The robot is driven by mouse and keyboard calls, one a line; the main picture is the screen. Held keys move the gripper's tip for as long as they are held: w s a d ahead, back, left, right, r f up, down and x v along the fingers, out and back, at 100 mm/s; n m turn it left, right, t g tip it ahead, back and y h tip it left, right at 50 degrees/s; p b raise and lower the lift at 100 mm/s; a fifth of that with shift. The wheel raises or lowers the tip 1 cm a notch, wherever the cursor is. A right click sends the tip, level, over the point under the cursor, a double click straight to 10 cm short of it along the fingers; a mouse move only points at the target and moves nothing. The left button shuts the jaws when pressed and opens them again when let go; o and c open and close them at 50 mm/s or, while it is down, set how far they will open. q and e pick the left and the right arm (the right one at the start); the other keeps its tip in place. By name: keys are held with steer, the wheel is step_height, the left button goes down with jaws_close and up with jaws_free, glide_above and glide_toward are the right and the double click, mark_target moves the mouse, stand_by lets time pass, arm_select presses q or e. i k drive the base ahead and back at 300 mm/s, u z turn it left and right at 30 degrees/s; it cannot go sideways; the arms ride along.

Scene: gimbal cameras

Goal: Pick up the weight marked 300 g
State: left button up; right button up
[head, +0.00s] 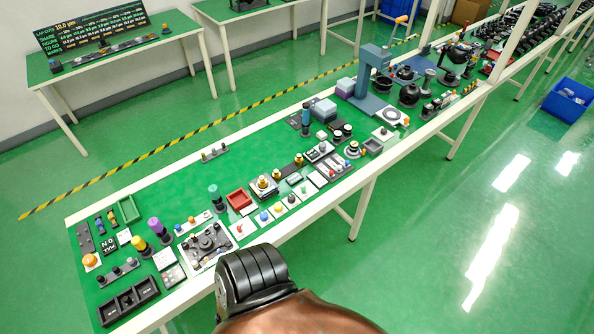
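Several small brass-coloured pieces that look like weights stand on the long green table (150,188). One brass piece (277,174) stands near the table's middle, and another (299,159) is a little farther back. A wider brass piece (263,182) sits on a square pale base. No 300 g marking is readable at this size, so I cannot tell which piece bears it. A black ribbed part and a copper-coloured part of my own body show at the bottom centre, in front of the table edge. No gripper fingers show.
A red tray (239,199), a row of white cards with coloured knobs (264,217) and a black compartment box (129,301) crowd the near side. A blue-grey column stand (369,80) rises farther back. A blue bin (567,101) is on the floor at right. The table's left-middle is mostly bare.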

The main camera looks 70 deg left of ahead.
mark_target(262, 183)
steer(key=i, duration=0.35)
steer(key=u, duration=3.65)
steer(key=i, duration=0.5)
steer(key=u, duration=0.05)
